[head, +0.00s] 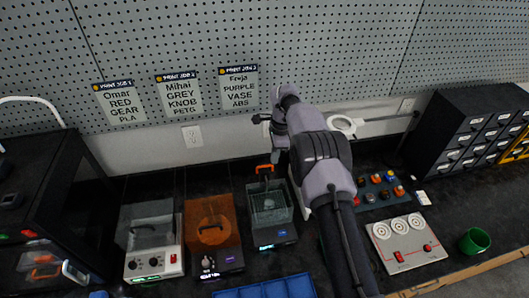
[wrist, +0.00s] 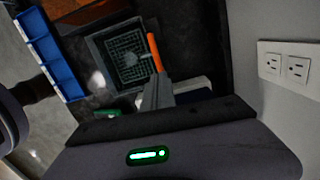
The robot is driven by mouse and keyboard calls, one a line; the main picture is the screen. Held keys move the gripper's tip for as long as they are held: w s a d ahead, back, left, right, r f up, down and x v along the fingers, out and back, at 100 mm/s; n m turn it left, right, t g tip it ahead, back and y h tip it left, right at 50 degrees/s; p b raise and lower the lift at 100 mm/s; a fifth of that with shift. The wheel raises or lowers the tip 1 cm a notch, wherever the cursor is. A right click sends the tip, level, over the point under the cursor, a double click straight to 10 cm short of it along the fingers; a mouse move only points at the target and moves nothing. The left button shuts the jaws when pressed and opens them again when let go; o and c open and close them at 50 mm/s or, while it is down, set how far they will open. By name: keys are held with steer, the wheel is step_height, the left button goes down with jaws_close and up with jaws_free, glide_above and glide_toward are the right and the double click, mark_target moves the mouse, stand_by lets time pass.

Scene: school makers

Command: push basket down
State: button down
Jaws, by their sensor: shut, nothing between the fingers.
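The basket (wrist: 128,57) is a dark mesh basket in a small dark machine with a clear-walled top. In the head view the basket (head: 268,203) sits in the machine at the middle of the bench, and its orange handle (head: 265,168) stands up at the back. In the wrist view the orange handle (wrist: 154,52) rises beside the basket. My gripper (wrist: 157,82) is shut and empty, its fingertips close to the lower end of the handle. Whether they touch it, I cannot tell. In the head view my arm partly hides the gripper.
An orange-lidded machine (head: 212,225) and a clear-lidded machine (head: 150,235) stand to the left. A blue tray (head: 265,288) lies in front. A white panel with dials (head: 407,243) and a green cup (head: 474,241) are to the right. The pegboard wall (head: 330,50) is behind.

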step_height(320, 180, up, 17)
steer(key=d+p, duration=0.2)
steer(key=p, duration=0.1)
steer(key=shift+r+p, duration=0.2)
steer(key=shift+p, duration=0.15)
steer(key=shift+w, duration=0.1)
steer(key=s+d+r+n+t+b, duration=0.2)
steer(key=s+r+n+b, duration=0.1)
steer(key=s+b, duration=0.5)
steer(key=s+d+r+n+t+b, duration=0.1)
steer(key=s+r+n+b, duration=0.3)
steer(key=s+b, duration=0.45)
steer(key=s+f+n+t+b, duration=0.1)
steer(key=s+f+b, duration=0.1)
steer(key=s+f, duration=0.3)
steer(key=s+f+n+t+b, duration=0.1)
steer(key=s+f, duration=0.4)
steer(key=s, duration=0.6)
steer(key=s+d+f+n+t+b, duration=0.1)
steer(key=s+f+n+b, duration=0.2)
steer(key=s+f, duration=0.3)
steer(key=s+b, duration=0.1)
steer(key=s, duration=0.2)
steer(key=shift+y, duration=0.4)
